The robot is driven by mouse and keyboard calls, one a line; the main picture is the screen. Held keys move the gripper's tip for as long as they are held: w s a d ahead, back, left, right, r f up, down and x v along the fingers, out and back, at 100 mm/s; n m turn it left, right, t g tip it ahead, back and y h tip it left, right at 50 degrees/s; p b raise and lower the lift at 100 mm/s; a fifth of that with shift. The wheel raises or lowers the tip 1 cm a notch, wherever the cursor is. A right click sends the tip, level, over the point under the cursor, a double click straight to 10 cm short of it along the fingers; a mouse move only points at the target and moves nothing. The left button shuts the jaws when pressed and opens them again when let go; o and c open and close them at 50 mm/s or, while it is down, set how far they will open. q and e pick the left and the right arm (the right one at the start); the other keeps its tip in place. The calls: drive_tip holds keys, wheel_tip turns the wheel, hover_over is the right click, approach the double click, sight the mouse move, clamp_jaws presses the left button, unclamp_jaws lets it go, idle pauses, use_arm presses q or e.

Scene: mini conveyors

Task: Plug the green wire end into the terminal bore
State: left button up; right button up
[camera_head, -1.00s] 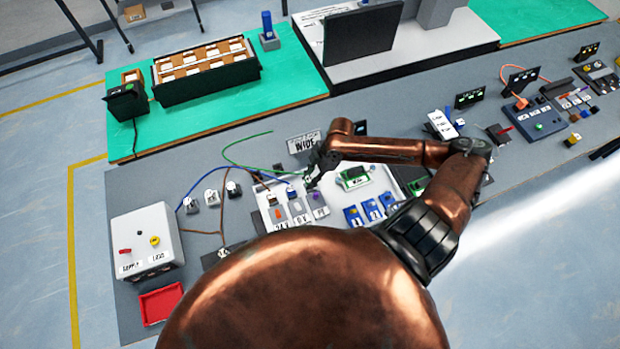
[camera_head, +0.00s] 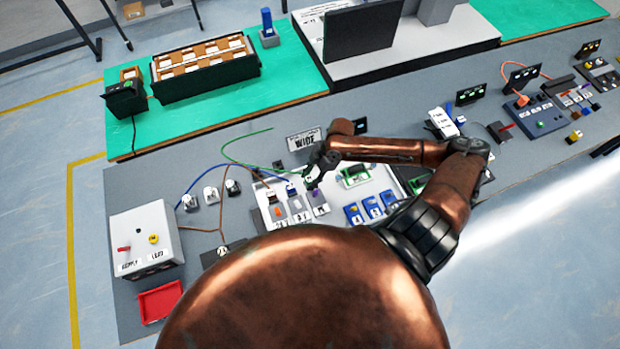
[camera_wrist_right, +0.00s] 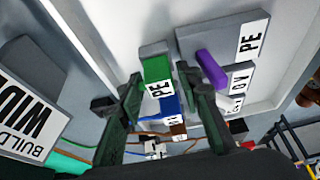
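The green wire end (camera_wrist_right: 157,82), a green block with a PE label, sits between the fingertips of my right gripper (camera_wrist_right: 158,78), which looks shut on it. In the head view, the right gripper (camera_head: 316,172) is over the white tray's terminals, and the green wire (camera_head: 226,148) arcs to it from the left. The PE terminal (camera_wrist_right: 222,38) is a grey block with a purple lever, right beside the green end in the wrist view. The bore is not clearly visible, so I cannot tell whether the tip is in it. My left gripper is out of view.
Blue (camera_wrist_right: 169,106) and brown (camera_wrist_right: 178,130) wire ends sit at the neighbouring terminals. A white supply box (camera_head: 146,238) and a red tray (camera_head: 160,302) are at left. Blue modules (camera_head: 372,209) lie to the right.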

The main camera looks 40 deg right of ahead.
drive_tip(key=shift+o, duration=0.9)
drive_tip(key=v, duration=1.2)
